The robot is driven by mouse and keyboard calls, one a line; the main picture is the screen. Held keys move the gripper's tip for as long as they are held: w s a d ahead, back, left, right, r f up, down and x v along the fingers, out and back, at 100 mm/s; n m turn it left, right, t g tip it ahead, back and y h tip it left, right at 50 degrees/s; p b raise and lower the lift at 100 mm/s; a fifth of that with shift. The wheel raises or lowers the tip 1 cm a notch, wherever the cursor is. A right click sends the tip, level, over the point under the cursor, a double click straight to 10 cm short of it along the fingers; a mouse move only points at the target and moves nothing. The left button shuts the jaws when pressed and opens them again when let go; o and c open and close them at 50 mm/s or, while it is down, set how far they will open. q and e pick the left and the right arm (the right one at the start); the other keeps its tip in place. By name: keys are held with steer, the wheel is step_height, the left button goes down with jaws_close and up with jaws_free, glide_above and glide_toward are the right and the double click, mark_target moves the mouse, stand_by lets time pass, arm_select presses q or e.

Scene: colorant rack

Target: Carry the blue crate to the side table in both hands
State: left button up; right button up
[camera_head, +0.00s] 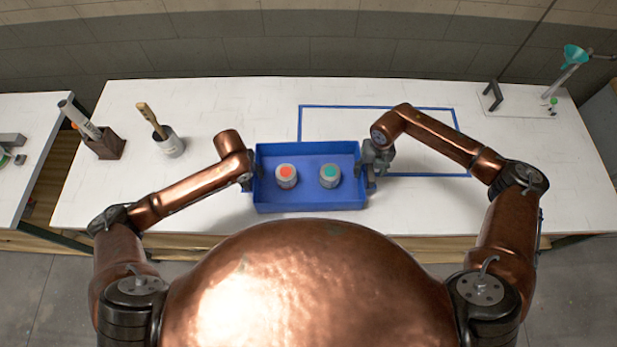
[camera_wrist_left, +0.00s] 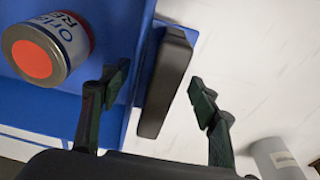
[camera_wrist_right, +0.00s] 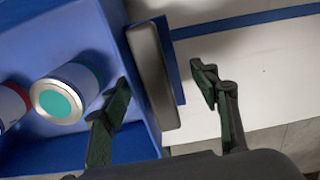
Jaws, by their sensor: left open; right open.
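The blue crate (camera_head: 310,204) stands on the main white table, holding a can with a red-orange top (camera_head: 286,176) and a can with a teal top (camera_head: 330,175). My left gripper (camera_head: 247,180) is open at the crate's left side; in the left wrist view its fingers (camera_wrist_left: 160,86) lie on either side of a dark handle (camera_wrist_left: 165,82). My right gripper (camera_head: 371,170) is open at the right side; in the right wrist view its fingers (camera_wrist_right: 163,88) straddle a grey handle (camera_wrist_right: 152,75). Whether the fingers touch the handles, I cannot tell. The side table (camera_head: 40,112) appears at the left.
A blue tape outline (camera_head: 380,107) lies behind and right of the crate. A dark wooden block with tools (camera_head: 105,146) and a grey pot with a brush (camera_head: 170,145) stand on the left. A stand with a teal funnel (camera_head: 575,55) is at the back right. A gap separates the tables.

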arm_select(q)
steer(key=f, duration=0.3)
steer(key=shift+w, duration=0.4)
arm_select(e)
step_height(320, 180, down, 3)
steer(key=shift+w+f, duration=0.1)
steer(key=shift+w, duration=0.05)
arm_select(q)
steer(key=shift+f, duration=0.2)
arm_select(e)
steer(key=shift+f, duration=0.15)
arm_select(q)
steer(key=shift+s, duration=0.1)
steer(key=shift+c, duration=0.4)
arm_select(e)
steer(key=shift+c, duration=0.4)
